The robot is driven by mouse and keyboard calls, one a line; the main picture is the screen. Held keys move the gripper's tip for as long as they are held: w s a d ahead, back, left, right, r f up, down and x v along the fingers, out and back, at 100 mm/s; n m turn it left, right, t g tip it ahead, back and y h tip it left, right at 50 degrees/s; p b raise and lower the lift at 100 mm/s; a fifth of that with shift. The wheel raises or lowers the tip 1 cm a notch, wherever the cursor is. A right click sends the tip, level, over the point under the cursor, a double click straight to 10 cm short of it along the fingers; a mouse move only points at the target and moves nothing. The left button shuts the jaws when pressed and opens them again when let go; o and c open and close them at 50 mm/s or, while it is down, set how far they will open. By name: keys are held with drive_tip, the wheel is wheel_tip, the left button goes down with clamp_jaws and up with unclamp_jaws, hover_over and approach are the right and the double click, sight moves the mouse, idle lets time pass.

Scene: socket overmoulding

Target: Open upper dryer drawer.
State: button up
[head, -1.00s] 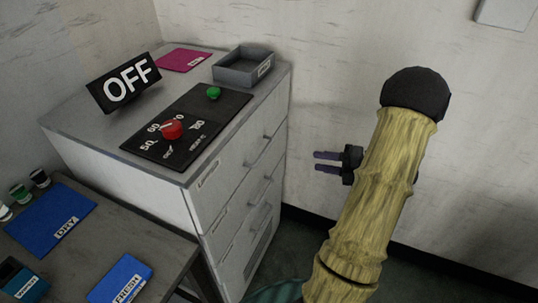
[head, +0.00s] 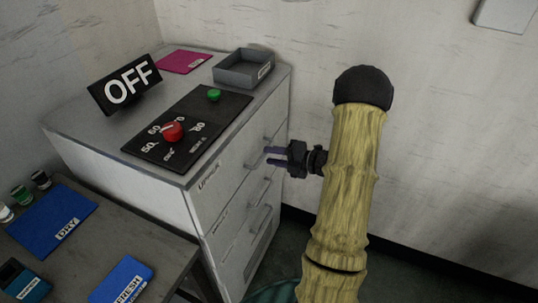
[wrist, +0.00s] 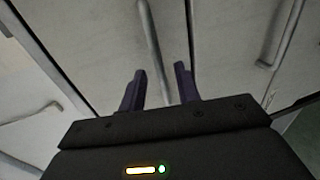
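The dryer is a grey-white cabinet (head: 120,165) with a column of drawers, all looking shut. The upper drawer (head: 228,170) is just below the top panel, with a bar handle partly behind my gripper. My gripper (head: 270,156) is in front of the drawer fronts, its two dark fingers pointing left toward them. In the wrist view my gripper (wrist: 160,70) is open, its fingers apart. A bar handle (wrist: 150,40) runs between the fingertips in that view; contact cannot be told. Other bar handles show to the left (wrist: 40,112) and right (wrist: 281,35).
On the cabinet top are an OFF sign (head: 124,84), a black panel with a red knob (head: 172,131) and green button (head: 214,95), a grey tray (head: 240,75) and a pink mat (head: 184,61). A table with blue mats (head: 52,222) is at lower left.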

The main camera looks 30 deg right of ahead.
drive_tip(key=shift+x, duration=0.9)
clamp_jaws()
drive_tip(key=shift+d, duration=0.15)
